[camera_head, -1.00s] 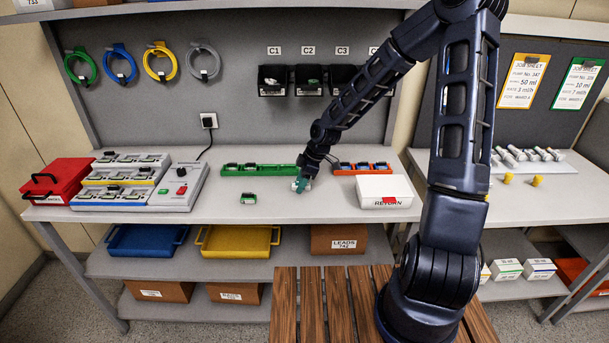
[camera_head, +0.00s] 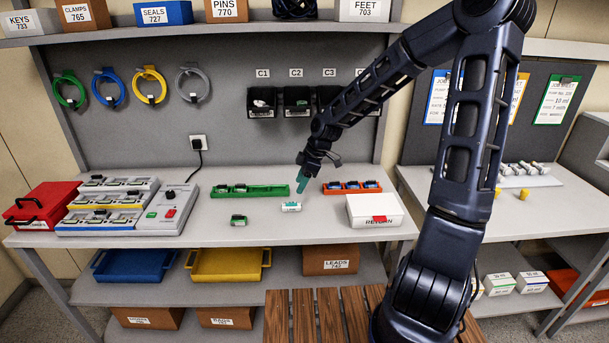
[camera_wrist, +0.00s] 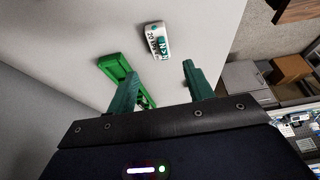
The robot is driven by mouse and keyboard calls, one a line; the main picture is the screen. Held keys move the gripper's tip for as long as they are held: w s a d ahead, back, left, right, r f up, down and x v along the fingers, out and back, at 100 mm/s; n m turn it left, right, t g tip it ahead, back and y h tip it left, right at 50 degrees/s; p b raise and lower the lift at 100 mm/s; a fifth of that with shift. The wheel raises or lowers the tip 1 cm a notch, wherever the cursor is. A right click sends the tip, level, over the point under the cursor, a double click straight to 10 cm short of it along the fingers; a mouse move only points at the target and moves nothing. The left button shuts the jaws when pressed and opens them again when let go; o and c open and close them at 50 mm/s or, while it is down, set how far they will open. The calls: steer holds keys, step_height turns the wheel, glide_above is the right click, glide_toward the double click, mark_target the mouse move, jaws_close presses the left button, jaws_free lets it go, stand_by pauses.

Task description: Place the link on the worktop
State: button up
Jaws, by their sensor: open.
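The link (camera_head: 291,206) is a small white labelled piece lying on the grey worktop (camera_head: 275,232), in front of the gap between the green rail and the orange rail. It also shows in the wrist view (camera_wrist: 157,42), with a green part on it, beyond my fingertips. My gripper (camera_head: 302,185) has green fingers and is just above and behind the link in the head view. In the wrist view its fingers (camera_wrist: 160,80) are spread apart with nothing between them. The link appears apart from the fingers.
An orange rail (camera_head: 351,190) and a white RETURN box (camera_head: 374,209) are to the right. A small dark-green module (camera_head: 239,220) lies front left of the link. Grey trays, a control box (camera_head: 171,210) and a red case (camera_head: 40,204) stand left.

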steer(key=shift+v, duration=1.4)
steer(key=s+d+r+m+t+h, duration=0.2)
steer(key=s+d+r+m, duration=0.6)
steer(key=s+d, duration=0.3)
steer(key=s+d+r+m+t+h, duration=0.2)
steer(key=s+d+r+m, duration=0.7)
steer(key=s+d+m, duration=0.1)
steer(key=shift+s+d+r+t, duration=0.3)
steer(key=shift+s+d, duration=0.25)
steer(key=shift+d, duration=0.7)
